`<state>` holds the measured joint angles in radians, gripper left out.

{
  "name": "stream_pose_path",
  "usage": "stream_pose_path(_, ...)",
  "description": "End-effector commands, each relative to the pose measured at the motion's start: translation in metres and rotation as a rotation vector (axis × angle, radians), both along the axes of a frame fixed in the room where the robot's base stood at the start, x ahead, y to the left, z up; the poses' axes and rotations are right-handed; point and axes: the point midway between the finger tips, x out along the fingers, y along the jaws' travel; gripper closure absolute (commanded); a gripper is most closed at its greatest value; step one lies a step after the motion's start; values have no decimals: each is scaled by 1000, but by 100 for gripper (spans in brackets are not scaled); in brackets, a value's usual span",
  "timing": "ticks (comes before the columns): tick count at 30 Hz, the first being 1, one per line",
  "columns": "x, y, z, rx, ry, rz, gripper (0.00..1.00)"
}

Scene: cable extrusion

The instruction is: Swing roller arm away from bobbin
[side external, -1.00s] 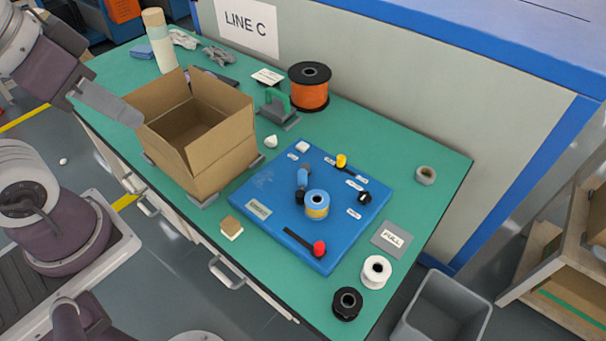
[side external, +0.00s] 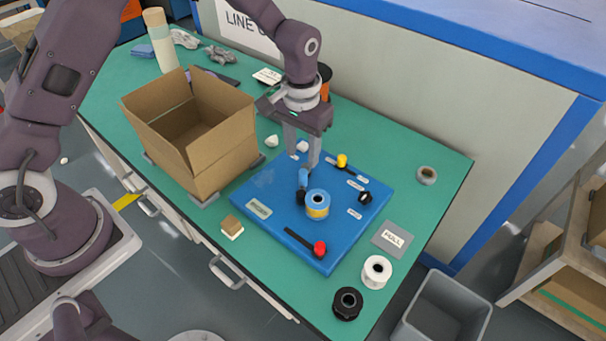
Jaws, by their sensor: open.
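The blue board (side external: 272,232) lies on the green table. The bobbin (side external: 317,205), with a blue top and a yellowish band, stands upright near its middle. The roller arm (side external: 303,179), a short blue piece with a dark roller (side external: 300,197) at its near end, lies just left of the bobbin; I cannot tell whether the roller touches it. My gripper (side external: 302,165) is open and points down over the far part of the board, its fingers at the far end of the roller arm. The fingers partly hide that end, and contact cannot be told.
An open cardboard box (side external: 190,135) stands left of the board. A red-knobbed lever (side external: 319,248), a yellow knob (side external: 342,160) and a black knob (side external: 364,198) are on the board. White (side external: 376,271) and black (side external: 347,303) spools stand at the near right.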

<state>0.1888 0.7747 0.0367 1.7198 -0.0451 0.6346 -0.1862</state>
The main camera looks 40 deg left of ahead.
Motion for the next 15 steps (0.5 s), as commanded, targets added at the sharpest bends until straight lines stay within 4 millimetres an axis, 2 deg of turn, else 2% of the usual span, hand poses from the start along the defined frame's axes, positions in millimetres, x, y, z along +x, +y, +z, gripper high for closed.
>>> stream_pose_path(9,1,-1,-57,4,16,2,59)
stream_pose_path(15,1,-1,-82,3,13,2,59)
